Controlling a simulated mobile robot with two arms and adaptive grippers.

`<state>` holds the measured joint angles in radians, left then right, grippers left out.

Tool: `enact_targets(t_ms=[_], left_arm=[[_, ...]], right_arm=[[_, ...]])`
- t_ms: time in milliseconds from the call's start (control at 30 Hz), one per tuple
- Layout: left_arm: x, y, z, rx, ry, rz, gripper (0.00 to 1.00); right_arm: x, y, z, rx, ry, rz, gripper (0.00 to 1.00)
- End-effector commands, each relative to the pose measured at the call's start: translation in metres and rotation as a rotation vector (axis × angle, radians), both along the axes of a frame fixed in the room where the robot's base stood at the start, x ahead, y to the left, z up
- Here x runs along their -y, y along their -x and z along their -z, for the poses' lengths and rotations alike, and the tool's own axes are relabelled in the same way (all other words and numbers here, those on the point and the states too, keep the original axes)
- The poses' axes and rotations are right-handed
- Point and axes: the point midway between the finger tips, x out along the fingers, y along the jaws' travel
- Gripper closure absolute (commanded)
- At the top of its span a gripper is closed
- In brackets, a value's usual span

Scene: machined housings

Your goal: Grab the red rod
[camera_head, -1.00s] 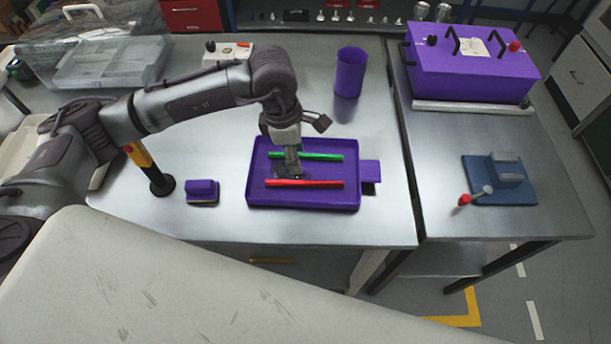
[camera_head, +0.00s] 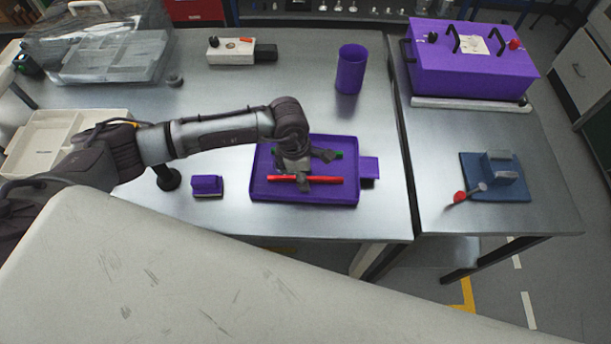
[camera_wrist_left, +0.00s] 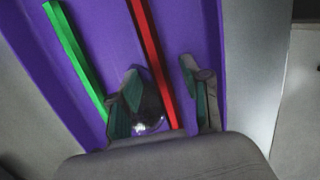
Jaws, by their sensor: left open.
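The red rod (camera_head: 320,179) lies in the purple tray (camera_head: 262,195), running left to right near the tray's front. The green rod (camera_head: 337,154) lies behind it, mostly hidden by my left arm. My left gripper (camera_head: 304,184) is low over the tray at the red rod. In the left wrist view my left gripper (camera_wrist_left: 165,98) is open, and the red rod (camera_wrist_left: 152,58) runs between its two fingers without visible contact on both sides. The green rod (camera_wrist_left: 75,57) is outside the fingers, to the left. My right gripper is not in view.
A small purple block (camera_head: 207,185) stands left of the tray. A purple cup (camera_head: 351,69) stands behind it. A purple box (camera_head: 470,65) and a blue base with a red-tipped lever (camera_head: 475,193) are on the right table.

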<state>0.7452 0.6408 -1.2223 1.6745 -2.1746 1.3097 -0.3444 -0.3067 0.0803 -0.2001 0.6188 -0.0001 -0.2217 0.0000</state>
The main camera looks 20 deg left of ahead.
Motion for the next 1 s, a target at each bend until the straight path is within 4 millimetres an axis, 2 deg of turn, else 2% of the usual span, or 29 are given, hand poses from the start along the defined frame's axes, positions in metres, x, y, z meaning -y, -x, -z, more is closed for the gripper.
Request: enact_targets(t_ms=[33, 300, 333, 767, 867, 1000], left_arm=[[0.000, 0.000, 0.000, 0.000, 0.000, 0.000, 0.52], [0.000, 0.000, 0.000, 0.000, 0.000, 0.000, 0.97], [0.000, 0.000, 0.000, 0.000, 0.000, 0.000, 1.00], [0.000, -0.001, -0.004, 0.002, 0.001, 0.000, 1.00], [0.000, -0.002, -0.010, 0.003, 0.000, 0.001, 1.00], [0.000, -0.002, -0.030, 0.007, 0.002, 0.001, 1.00]], right_arm=[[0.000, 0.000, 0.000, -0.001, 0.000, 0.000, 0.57], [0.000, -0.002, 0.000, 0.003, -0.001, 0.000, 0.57], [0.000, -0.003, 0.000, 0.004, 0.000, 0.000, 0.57], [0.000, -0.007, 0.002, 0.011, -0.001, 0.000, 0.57], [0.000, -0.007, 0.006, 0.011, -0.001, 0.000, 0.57], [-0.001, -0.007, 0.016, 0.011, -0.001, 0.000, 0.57]])
